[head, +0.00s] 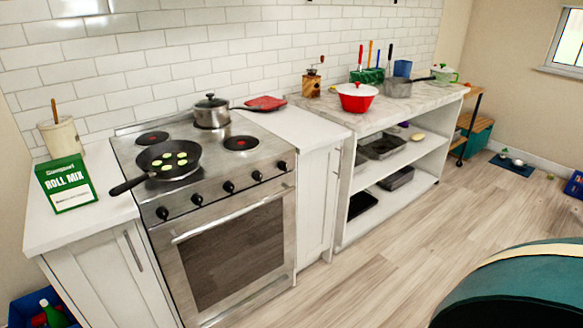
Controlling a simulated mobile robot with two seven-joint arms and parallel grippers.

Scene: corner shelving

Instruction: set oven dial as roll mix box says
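The green and white roll mix box (68,184) stands upright on the white counter left of the stove. Its front reads "ROLL MIX"; any smaller print is too small to read. The steel oven (236,252) has a row of several black dials on its front panel, such as the leftmost dial (162,213), the middle dial (229,187) and the rightmost dial (283,165). Their markings are too small to read. The oven door is shut, with a long handle (232,215) across its top. Neither of my grippers is in view.
A black pan (150,160) with green slices sits on the front left burner, its handle jutting past the stove's front left edge. A steel pot (211,112) stands at the back. A blue crate (40,310) is on the floor at lower left. The floor before the oven is clear.

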